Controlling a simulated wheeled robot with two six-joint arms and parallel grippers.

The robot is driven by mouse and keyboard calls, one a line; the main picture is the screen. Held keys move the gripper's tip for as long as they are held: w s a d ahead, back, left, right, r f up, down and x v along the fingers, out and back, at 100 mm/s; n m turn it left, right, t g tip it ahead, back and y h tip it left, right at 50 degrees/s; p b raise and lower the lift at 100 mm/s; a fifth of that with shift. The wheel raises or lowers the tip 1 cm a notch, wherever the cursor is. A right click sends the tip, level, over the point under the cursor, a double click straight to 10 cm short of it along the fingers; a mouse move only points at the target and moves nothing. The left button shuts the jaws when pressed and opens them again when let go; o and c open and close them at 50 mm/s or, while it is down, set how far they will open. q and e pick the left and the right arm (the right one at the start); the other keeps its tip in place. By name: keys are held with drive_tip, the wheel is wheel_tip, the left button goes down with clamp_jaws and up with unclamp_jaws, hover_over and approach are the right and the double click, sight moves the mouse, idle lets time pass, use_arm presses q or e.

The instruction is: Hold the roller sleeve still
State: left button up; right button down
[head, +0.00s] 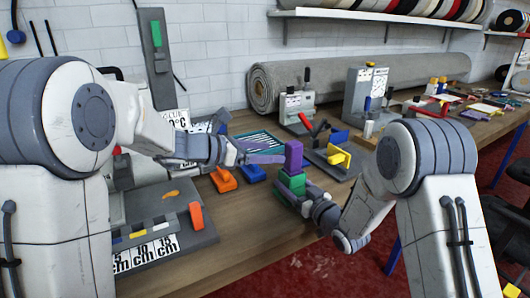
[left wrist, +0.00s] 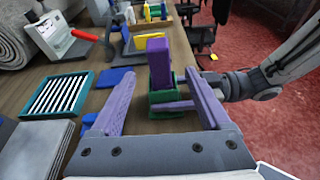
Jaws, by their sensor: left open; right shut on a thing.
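An upright purple block (head: 293,157), which I take to be the roller sleeve, stands above the wooden bench near its front edge. It also shows in the left wrist view (left wrist: 159,62).
A teal-framed striped tray (left wrist: 57,96) and blue blocks (head: 251,173) lie left of the block. A yellow piece (head: 339,156) on a grey fixture is at its right. A rolled grey carpet (head: 420,67) lies along the wall. Red floor lies beyond the bench's front edge.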

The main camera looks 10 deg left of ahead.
sight(302, 153)
use_arm(q)
drive_tip(key=x, duration=1.2)
drive_tip(key=shift+a, duration=0.1)
clamp_jaws()
drive_tip(key=c, duration=0.9)
unclamp_jaws()
clamp_jaws()
drive_tip(key=shift+r, duration=0.1)
wheel_tip(302, 153, up, 8)
drive_tip(key=shift+r, duration=0.15)
